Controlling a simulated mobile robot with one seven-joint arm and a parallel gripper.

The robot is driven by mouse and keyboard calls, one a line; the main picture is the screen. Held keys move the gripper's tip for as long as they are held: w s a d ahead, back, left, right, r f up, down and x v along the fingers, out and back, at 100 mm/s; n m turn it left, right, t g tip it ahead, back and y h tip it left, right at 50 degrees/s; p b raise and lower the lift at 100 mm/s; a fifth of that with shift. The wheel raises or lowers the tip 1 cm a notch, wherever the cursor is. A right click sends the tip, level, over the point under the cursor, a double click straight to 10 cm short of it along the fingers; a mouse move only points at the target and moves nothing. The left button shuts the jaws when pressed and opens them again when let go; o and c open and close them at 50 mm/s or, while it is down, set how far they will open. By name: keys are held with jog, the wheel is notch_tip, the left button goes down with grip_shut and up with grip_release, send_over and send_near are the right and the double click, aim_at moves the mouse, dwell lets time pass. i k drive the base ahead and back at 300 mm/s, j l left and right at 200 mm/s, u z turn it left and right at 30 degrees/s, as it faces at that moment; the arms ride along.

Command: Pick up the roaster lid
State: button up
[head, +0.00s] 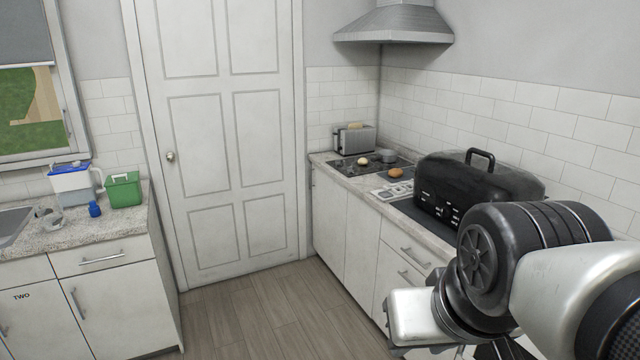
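The black roaster (440,203) stands on the right-hand counter. Its domed dark lid (456,171) is on top, with a black loop handle (481,155) standing upright at the crown. My arm crosses the lower right of the head view, in front of the roaster's right end and part of the counter. The fingers of my gripper do not show, so I cannot see whether they are open or shut. No contact between my arm and the lid is visible.
A dark stovetop (372,168) lies left of the roaster, with a brown egg-like item (395,173) nearby and a toaster (354,139) behind. A range hood (397,20) hangs above. The floor (262,318) between is clear.

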aim_at(474, 175)
jog(key=i+u, duration=0.15)
jog(key=i, duration=0.65)
jog(key=i+l+u, duration=0.2)
jog(key=i, duration=0.55)
jog(key=i+z, duration=0.4)
jog(key=i+j+z, duration=0.2)
jog(key=z, duration=0.15)
jog(key=i+j+z, duration=0.25)
jog(key=i+z, duration=0.15)
